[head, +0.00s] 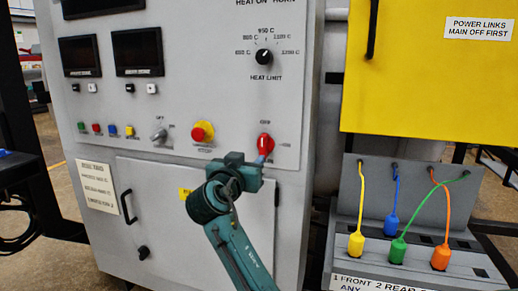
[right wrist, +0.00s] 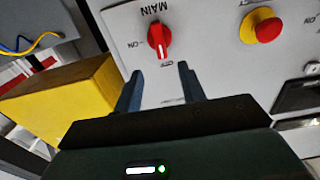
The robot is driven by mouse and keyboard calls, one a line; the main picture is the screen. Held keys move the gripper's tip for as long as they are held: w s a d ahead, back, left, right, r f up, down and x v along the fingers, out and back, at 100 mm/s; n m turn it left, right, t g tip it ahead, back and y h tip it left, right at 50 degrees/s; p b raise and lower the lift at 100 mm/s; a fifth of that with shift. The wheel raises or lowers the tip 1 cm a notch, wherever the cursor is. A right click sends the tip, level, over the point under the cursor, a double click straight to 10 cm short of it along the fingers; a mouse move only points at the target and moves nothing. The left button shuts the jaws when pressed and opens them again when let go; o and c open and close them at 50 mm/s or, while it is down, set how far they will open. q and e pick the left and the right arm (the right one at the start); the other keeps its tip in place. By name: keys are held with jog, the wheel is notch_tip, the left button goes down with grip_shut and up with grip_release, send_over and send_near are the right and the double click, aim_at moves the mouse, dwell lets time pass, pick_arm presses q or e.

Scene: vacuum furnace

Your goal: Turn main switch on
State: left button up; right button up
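The red main switch (head: 265,143) is a rotary knob on the lower right of the grey furnace panel. It shows upright in the head view and upside down in the right wrist view (right wrist: 159,40). Its white mark points to the OFF label; ON is a quarter turn to the side. My right gripper (head: 263,160) is just below the knob in the head view. In the right wrist view the two fingers of my right gripper (right wrist: 160,72) are apart and empty, with the knob beyond their tips, roughly centred between them. My left gripper is not in view.
A red emergency stop (head: 200,133) on a yellow ring is left of the switch. A black-and-silver key switch (head: 159,135) and small coloured buttons (head: 112,130) sit further left. A yellow cover (head: 425,85) and coloured plugs (head: 398,250) are at right.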

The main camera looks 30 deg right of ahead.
aim_at(262, 146)
jog(key=p+x, duration=0.1)
jog(key=x, duration=0.9)
jog(key=shift+w+d+p, duration=0.1)
jog(key=shift+w+p, duration=0.05)
jog(key=shift+p, duration=0.15)
grip_shut()
